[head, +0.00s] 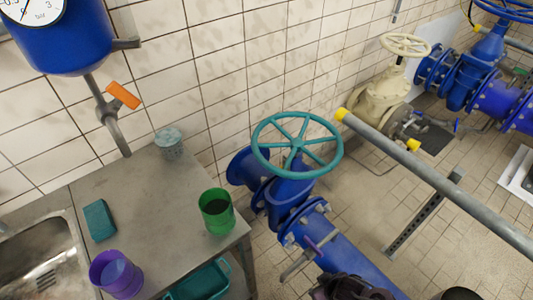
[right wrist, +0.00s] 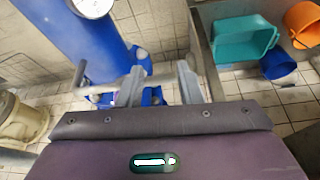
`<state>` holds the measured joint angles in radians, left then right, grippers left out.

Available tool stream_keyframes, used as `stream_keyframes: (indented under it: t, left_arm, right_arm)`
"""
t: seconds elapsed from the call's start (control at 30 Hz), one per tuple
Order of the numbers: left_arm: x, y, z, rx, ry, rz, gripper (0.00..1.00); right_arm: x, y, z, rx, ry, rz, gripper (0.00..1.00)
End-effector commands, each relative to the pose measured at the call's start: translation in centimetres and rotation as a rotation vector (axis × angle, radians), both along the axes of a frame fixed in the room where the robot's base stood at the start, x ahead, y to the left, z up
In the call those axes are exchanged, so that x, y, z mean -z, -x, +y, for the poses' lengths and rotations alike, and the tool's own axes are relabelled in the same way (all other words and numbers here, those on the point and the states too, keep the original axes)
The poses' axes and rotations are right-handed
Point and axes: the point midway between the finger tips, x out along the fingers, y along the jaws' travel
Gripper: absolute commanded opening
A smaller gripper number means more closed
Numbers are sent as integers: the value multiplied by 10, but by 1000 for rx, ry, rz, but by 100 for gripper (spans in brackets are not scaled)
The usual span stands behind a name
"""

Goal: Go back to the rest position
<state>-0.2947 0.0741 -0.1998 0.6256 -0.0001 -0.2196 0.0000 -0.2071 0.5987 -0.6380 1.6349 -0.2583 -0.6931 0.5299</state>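My right gripper (right wrist: 160,76) shows in the right wrist view with its two grey fingers apart. I see nothing held between them; a light grey bar and blue pipework lie beyond the fingers. In the head view, a dark part that looks like my right arm or gripper (head: 350,289) shows at the bottom edge, in front of the blue pipe (head: 345,262). Its fingers cannot be made out clearly there. My left gripper is not in view.
A blue valve with a teal handwheel (head: 297,144) stands right of the metal table (head: 155,203). The table holds a green cup (head: 217,212), purple cup (head: 116,275) and teal sponge (head: 99,220). A grey rail (head: 440,187) crosses the right side.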

Motion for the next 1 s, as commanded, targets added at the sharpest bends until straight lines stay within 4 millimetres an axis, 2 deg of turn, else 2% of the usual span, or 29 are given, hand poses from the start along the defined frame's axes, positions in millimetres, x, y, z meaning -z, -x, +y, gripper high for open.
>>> stream_keyframes:
  t: [0.17, 0.27, 0.33, 0.37, 0.4, 0.5, 0.6, 0.7, 0.8, 1.0]
  left_arm:
    - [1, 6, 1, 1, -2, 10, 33]
    - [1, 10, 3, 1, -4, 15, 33]
    - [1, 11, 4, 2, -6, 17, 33]
    - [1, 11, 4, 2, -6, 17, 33]
    - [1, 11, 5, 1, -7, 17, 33]
    - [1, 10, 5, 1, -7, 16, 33]
    - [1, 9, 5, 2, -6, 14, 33]
    - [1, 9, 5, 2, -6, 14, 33]
    - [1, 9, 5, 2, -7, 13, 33]
    - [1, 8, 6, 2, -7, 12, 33]
  right_arm:
    - [44, 2, -26, 74, 12, 19, 33]
    - [78, 14, -45, 126, 23, 40, 33]
    - [107, 32, -59, 171, 35, 63, 33]
    - [121, 43, -65, 191, 41, 76, 33]
    - [139, 62, -72, 218, 50, 98, 33]
    - [177, 117, -80, 269, 73, 154, 33]
    - [201, 167, -79, 297, 93, 205, 33]
    - [213, 205, -75, 310, 106, 245, 33]
    - [219, 226, -72, 315, 112, 266, 33]
    - [220, 232, -71, 316, 114, 273, 33]
